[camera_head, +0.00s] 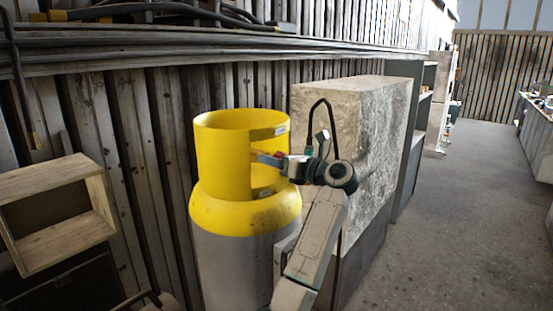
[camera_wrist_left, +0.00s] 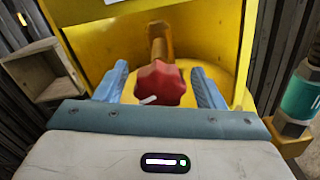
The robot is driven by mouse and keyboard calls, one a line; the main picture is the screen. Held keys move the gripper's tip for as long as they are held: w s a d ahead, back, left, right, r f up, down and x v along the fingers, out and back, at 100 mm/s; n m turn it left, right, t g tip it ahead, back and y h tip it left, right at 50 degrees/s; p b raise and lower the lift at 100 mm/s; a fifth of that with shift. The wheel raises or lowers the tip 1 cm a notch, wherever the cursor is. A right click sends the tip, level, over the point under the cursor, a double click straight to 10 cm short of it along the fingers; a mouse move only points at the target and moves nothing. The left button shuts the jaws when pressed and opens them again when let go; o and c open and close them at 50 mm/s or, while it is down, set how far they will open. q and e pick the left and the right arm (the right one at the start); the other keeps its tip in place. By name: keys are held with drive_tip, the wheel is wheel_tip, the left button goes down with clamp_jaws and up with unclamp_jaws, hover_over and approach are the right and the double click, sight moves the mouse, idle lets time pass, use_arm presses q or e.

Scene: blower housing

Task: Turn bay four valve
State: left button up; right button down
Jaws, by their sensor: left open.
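A gas cylinder with a grey body (camera_head: 235,265) and a yellow collar (camera_head: 225,150) stands against the slatted wall. My left gripper (camera_head: 266,158) reaches into the collar's opening from the right. In the left wrist view, a red lobed valve knob (camera_wrist_left: 159,84) on a brass-coloured stem (camera_wrist_left: 160,42) sits inside the yellow collar (camera_wrist_left: 85,35). The two blue fingers of my left gripper (camera_wrist_left: 161,76) are open, one on each side of the knob, with visible gaps. In the head view the knob is mostly hidden by the gripper. My right gripper is not in view.
A large stone-like block (camera_head: 350,120) stands right behind my left arm. A wooden open box (camera_head: 60,210) is at the left. Shelving (camera_head: 415,130) stands beyond the block. The floor (camera_head: 470,210) at the right is clear.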

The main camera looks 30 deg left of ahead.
use_arm(q)
drive_tip(key=c, duration=1)
drive_tip(key=shift+o, duration=0.2)
